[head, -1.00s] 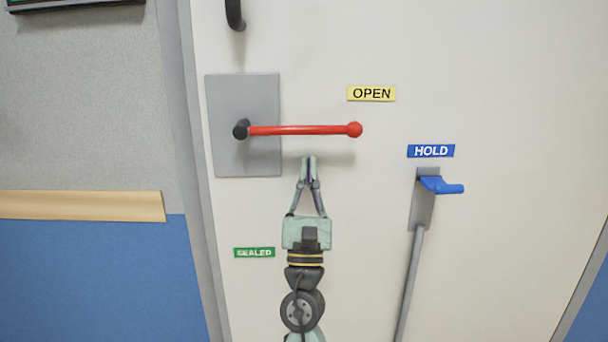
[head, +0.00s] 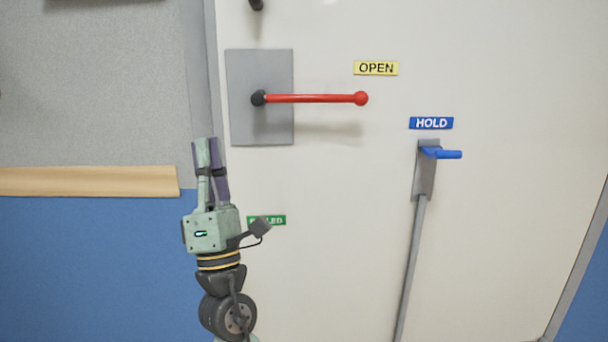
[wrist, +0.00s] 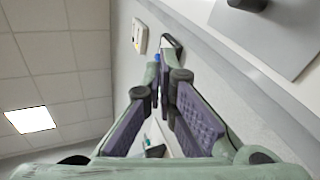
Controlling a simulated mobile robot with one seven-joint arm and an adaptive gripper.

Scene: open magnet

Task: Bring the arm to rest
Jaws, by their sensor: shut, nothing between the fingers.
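My gripper (head: 208,150) points up in the head view, in front of the door's left frame, below and left of the red lever. It is shut with nothing between its fingers and touches nothing that I can see. In the wrist view its fingers (wrist: 160,85) meet ahead, with wall and ceiling beyond. The red lever (head: 315,98) lies level on its grey plate (head: 240,120), pointing right, under the yellow OPEN label (head: 376,68). The blue HOLD handle (head: 442,154) sits on a bracket to the right, atop a grey rod.
The white door (head: 330,230) fills the middle and right. My gripper partly covers the green label (head: 277,220). A wooden rail (head: 90,181) runs along the wall at left, above a blue panel (head: 90,270). The space between lever and rod is clear.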

